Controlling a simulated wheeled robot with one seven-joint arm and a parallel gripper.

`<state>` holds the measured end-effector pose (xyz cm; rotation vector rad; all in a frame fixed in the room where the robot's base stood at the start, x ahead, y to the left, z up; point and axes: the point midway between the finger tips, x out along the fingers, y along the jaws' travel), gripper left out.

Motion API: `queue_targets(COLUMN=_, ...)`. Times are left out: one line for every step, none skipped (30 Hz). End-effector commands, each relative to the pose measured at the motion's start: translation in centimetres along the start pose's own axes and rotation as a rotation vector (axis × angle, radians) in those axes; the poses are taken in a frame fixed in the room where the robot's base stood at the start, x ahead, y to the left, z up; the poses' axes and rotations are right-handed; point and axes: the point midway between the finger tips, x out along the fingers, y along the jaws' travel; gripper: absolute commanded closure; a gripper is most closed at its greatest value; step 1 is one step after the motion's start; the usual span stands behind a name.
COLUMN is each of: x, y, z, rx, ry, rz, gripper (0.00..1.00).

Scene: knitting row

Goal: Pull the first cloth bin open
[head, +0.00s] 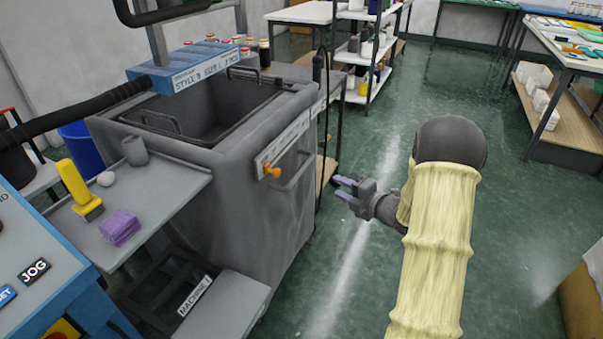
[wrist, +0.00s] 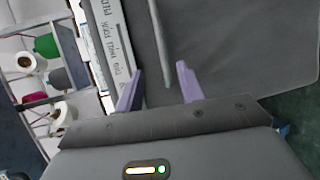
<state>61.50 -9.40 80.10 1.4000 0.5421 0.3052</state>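The first cloth bin (head: 235,185) is a grey, fabric-sided box on the left of the head view, with an open top. Its front carries a white label strip (head: 283,145), an orange knob (head: 271,171) and a grey bar handle (head: 293,172). My gripper (head: 346,189) is to the right of the bin front, apart from the handle, with its purple fingers spread and nothing between them. In the wrist view the open fingers (wrist: 158,86) point at the bin front, with the handle bar (wrist: 161,42) and label strip (wrist: 117,45) ahead of them.
A grey side shelf (head: 150,205) with a yellow tool, a purple cloth and small items is left of the bin. Shelving (head: 365,50) stands behind. The green floor (head: 375,130) right of the bin is clear.

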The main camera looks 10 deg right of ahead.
Motion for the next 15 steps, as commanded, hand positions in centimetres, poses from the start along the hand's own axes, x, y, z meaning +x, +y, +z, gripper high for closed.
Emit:
queue_targets(x=0.0, y=0.0, z=0.0, rx=0.001, ry=0.000, rz=0.000, gripper=0.62)
queue_targets(x=0.1, y=0.0, z=0.0, rx=0.001, ry=0.000, rz=-0.001, gripper=0.62)
queue_targets(x=0.2, y=0.0, z=0.0, rx=0.001, ry=0.000, rz=0.000, gripper=0.62)
queue_targets(x=0.3, y=0.0, z=0.0, rx=0.001, ry=0.000, rz=0.000, gripper=0.62)
queue_targets(x=0.5, y=0.0, z=0.0, rx=0.001, ry=0.000, rz=0.000, gripper=0.62)
queue_targets(x=0.8, y=0.0, z=0.0, rx=0.001, ry=0.000, rz=0.000, gripper=0.62)
queue_targets(x=1.1, y=0.0, z=0.0, rx=0.001, ry=0.000, rz=-0.001, gripper=0.62)
queue_targets(x=1.4, y=0.0, z=0.0, rx=0.001, ry=0.000, rz=-0.001, gripper=0.62)
queue_targets(x=1.9, y=0.0, z=0.0, rx=0.000, ry=0.001, rz=-0.001, gripper=0.62)
queue_targets(x=2.3, y=0.0, z=0.0, rx=0.000, ry=0.001, rz=0.000, gripper=0.62)
queue_targets(x=2.8, y=0.0, z=-0.1, rx=0.000, ry=0.001, rz=0.000, gripper=0.62)
queue_targets(x=3.5, y=-0.1, z=-0.1, rx=0.001, ry=0.001, rz=-0.001, gripper=0.62)
queue_targets(x=4.0, y=-0.1, z=-0.1, rx=0.000, ry=0.001, rz=-0.001, gripper=0.62)
queue_targets(x=4.5, y=-0.1, z=-0.1, rx=0.001, ry=0.002, rz=0.000, gripper=0.62)
queue_targets(x=5.2, y=0.0, z=-0.1, rx=0.000, ry=0.002, rz=0.000, gripper=0.62)
